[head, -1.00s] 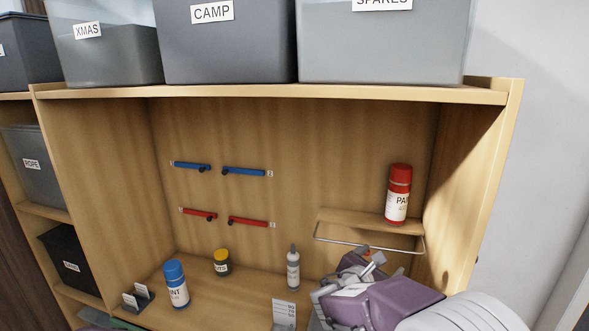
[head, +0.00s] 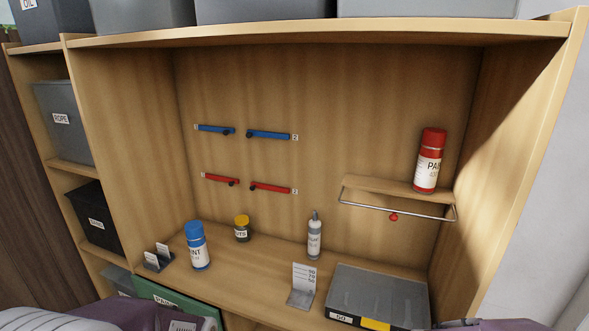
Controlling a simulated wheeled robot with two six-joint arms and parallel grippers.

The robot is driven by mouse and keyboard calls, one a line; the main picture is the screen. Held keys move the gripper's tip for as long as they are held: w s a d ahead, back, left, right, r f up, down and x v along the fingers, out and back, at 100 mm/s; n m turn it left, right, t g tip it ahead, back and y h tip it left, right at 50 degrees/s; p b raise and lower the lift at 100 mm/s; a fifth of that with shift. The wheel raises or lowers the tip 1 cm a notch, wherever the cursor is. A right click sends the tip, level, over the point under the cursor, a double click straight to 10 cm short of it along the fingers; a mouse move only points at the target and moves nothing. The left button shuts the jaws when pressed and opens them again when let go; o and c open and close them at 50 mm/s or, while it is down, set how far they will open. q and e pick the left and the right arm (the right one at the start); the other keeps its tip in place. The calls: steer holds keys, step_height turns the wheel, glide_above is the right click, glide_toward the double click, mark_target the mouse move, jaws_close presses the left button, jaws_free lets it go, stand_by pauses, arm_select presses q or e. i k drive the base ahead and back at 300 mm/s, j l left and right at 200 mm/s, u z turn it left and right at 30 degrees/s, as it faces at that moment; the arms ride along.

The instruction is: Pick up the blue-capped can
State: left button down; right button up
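The blue-capped can (head: 200,255) stands upright on the bench top at the left in the head view. It has a blue top and a white label reading "NT". Nothing is touching it. Parts of my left arm, white and purple, show at the bottom left edge, below and in front of the can. A bit of my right arm's purple shell shows at the bottom right edge. The fingers of both grippers are hidden below the frame.
A small card holder (head: 157,261) stands just left of the can, a yellow-lidded jar (head: 241,230) to its right. Further right are a bottle (head: 314,240), a number sign (head: 303,281) and a grey box (head: 375,292). A red can (head: 428,165) stands on a railed shelf (head: 385,188).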

mark_target(198, 250)
steer(key=i+j+z, duration=0.1)
steer(key=j, duration=0.45)
steer(key=i+j+z, duration=0.1)
steer(key=j, duration=0.5)
steer(key=i+j+z, duration=0.1)
steer(key=i+j, duration=0.15)
steer(key=j, duration=0.35)
steer(key=i+j+z, duration=0.15)
steer(key=j, duration=0.45)
steer(key=j+z, duration=0.1)
steer(key=j, duration=0.5)
